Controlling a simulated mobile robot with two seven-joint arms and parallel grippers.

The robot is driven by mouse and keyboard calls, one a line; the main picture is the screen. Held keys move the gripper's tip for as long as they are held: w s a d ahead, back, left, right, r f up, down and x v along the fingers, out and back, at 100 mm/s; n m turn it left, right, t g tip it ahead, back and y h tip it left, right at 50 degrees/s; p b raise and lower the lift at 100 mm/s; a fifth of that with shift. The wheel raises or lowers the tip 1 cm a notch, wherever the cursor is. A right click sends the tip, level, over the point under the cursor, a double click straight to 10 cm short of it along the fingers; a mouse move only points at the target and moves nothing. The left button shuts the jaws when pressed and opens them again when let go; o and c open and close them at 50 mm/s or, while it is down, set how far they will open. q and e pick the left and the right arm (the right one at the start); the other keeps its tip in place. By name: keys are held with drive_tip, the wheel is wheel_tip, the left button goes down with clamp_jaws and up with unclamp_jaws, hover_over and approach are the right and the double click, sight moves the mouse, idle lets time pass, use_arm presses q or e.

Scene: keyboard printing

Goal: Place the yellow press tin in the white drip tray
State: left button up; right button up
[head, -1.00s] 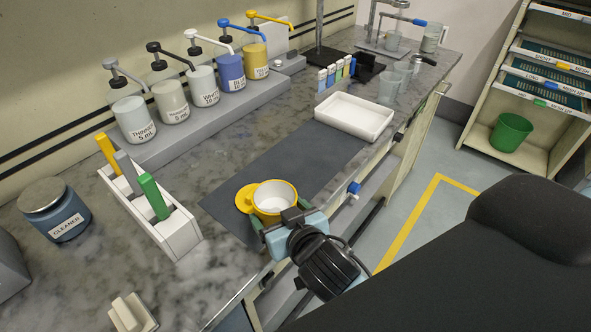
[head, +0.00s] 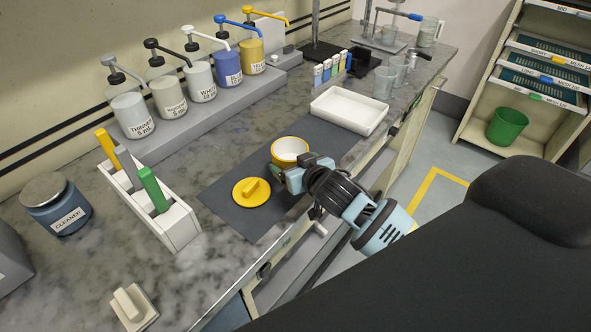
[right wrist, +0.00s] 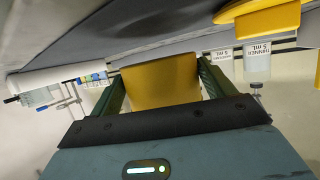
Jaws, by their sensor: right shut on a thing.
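The yellow press tin (head: 290,151), open with a white inside, is held by my right gripper (head: 298,171) and appears raised above the dark mat. In the right wrist view the tin (right wrist: 160,82) sits between the two green fingers, which touch its sides. Its round yellow lid (head: 251,192) with a bar handle lies on the mat, apart from the tin. The white drip tray (head: 350,109) is empty and stands behind and to the right of the tin. My left gripper is out of view.
The dark mat (head: 235,212) covers the bench middle. Pump bottles (head: 202,85) stand on a grey step along the wall. A white holder (head: 176,226) with coloured handles is at left. Small bottles (head: 333,67) and clear cups (head: 383,83) stand behind the tray.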

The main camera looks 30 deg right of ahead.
drive_tip(key=f, duration=0.3)
drive_tip(key=shift+w+d, duration=0.35)
drive_tip(key=shift+d, duration=0.05)
drive_tip(key=shift+f, duration=0.25)
drive_tip(key=shift+f, duration=0.2)
drive_tip(key=o, duration=1.3)
drive_tip(key=shift+r, duration=0.35)
drive_tip(key=v, duration=1.2)
drive_tip(key=shift+f, duration=0.15)
drive_tip(key=shift+s, duration=0.1)
